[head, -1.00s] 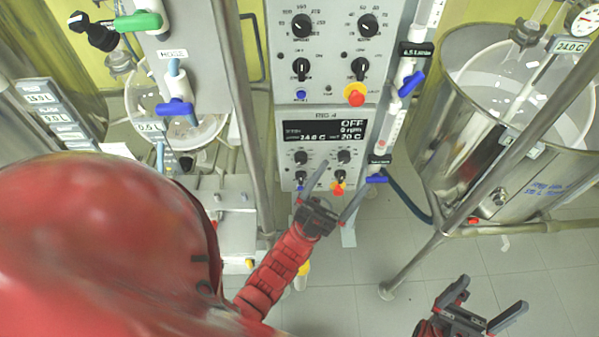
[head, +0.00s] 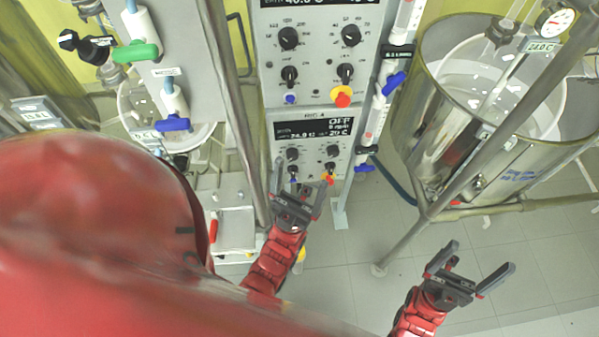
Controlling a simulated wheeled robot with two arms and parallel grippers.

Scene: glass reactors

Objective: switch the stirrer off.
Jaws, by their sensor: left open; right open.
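The lower control box, marked RIG-4 (head: 310,115), has a dark display (head: 314,128) reading OFF, 0 rpm and 20 C. Below the display are an upper pair of black knobs, left (head: 292,154) and right (head: 333,151), and a lower pair beside small blue and red-yellow buttons. My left gripper (head: 300,174) is open and empty in front of the box's lower edge. Its fingers point up towards the lower knobs and partly cover that row; I cannot tell whether they touch. My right gripper (head: 482,255) is open and empty over the floor at lower right.
Another control box (head: 318,65) with knobs and a red-yellow button (head: 342,96) sits above. A large steel vessel (head: 490,130) on tube legs stands at right. Blue-handled valves (head: 174,124) and a steel post flank the boxes. Floor is clear at lower middle.

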